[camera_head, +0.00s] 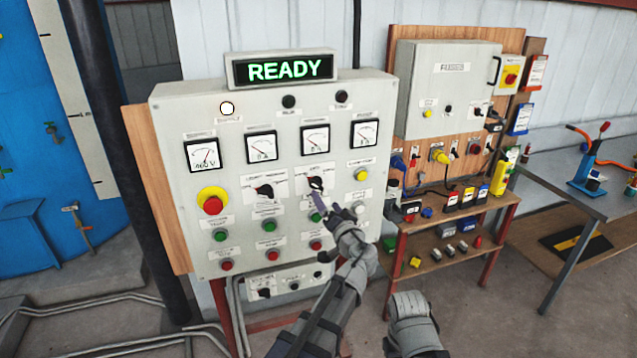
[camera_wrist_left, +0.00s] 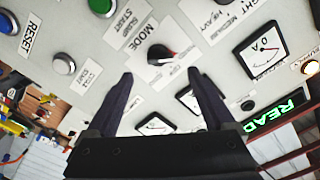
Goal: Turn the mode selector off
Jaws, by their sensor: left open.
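The mode selector (camera_head: 316,183) is a black knob on a white plate, on the upper right of the grey control panel's front. My left gripper (camera_head: 319,203) is in front of the panel, just below the knob in the head view. In the left wrist view my left gripper (camera_wrist_left: 161,76) has its two dark fingers spread apart, with the knob ahead between and beyond their tips. Nothing is between the fingers. My right gripper is not in view.
A second selector (camera_head: 265,191) sits left of the mode selector. A red emergency button (camera_head: 212,204), green and red push buttons and several meters surround them. A lit READY display (camera_head: 285,69) tops the panel. A fuse cabinet (camera_head: 446,88) and shelf stand to the right.

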